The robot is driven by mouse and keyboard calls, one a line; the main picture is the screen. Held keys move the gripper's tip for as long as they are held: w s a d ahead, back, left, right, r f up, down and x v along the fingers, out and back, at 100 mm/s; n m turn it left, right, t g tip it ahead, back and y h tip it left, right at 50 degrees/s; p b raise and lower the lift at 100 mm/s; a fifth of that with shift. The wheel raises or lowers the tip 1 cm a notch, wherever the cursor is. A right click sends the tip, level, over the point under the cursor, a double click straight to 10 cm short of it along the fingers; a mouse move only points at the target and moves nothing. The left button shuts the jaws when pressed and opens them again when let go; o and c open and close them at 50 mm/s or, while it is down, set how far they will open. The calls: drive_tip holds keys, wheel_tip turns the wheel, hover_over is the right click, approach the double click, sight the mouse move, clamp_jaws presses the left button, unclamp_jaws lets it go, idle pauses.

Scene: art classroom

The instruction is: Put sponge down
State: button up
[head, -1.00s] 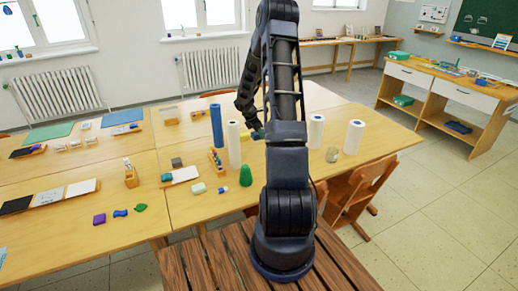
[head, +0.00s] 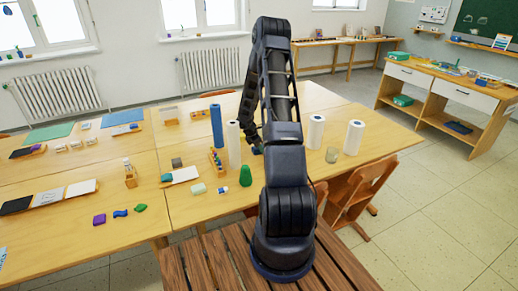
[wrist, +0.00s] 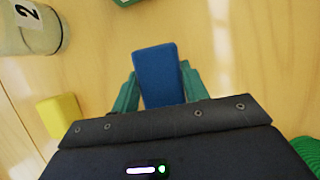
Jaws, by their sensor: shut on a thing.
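The blue sponge (wrist: 156,68) is a small rectangular block in the wrist view. My gripper (wrist: 157,84) is shut on it, with one teal finger pressed on each side. The wooden tabletop (wrist: 232,45) lies beyond the sponge; I cannot tell whether the sponge touches it. In the head view my gripper (head: 256,149) is low over the far-side table, largely hidden behind my arm, and the sponge cannot be made out clearly there.
In the wrist view a jar labelled 2 (wrist: 30,28) is at upper left and a yellow block (wrist: 59,115) at left. In the head view white rolls (head: 316,131) stand right of my gripper and a blue roll (head: 216,125) left. A green cone (head: 245,176) stands nearer.

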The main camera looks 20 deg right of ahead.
drive_tip(key=shift+f, duration=0.1)
drive_tip(key=o, duration=1)
drive_tip(key=shift+c, duration=0.2)
drive_tip(key=v, duration=1.3)
drive_tip(key=s+a+r+m+t, duration=0.1)
drive_tip(key=s+a+r+m, duration=0.2)
drive_tip(key=s+r, duration=0.35)
drive_tip(key=s+a+r+m, duration=0.2)
drive_tip(key=s+r+m, duration=0.15)
drive_tip(key=r, duration=0.65)
drive_tip(key=s+a+r+m+t, duration=0.1)
drive_tip(key=s+a+r+m, duration=0.15)
drive_tip(key=s+r, duration=0.4)
drive_tip(key=s+a+r+m+t+y, duration=0.1)
drive_tip(key=s+a+r+m, duration=0.2)
drive_tip(key=s, duration=0.5)
drive_tip(key=s+a+r+m+y, duration=0.2)
drive_tip(key=s+a+r+m, duration=0.1)
drive_tip(key=s, duration=0.5)
drive_tip(key=s+a+r+m+t+y, duration=0.1)
drive_tip(key=s+a+r+m, duration=0.2)
drive_tip(key=s, duration=0.4)
drive_tip(key=shift+s+a+r+t, duration=0.3)
drive_tip(key=shift+s+a+r, duration=0.1)
drive_tip(key=shift+a, duration=0.1)
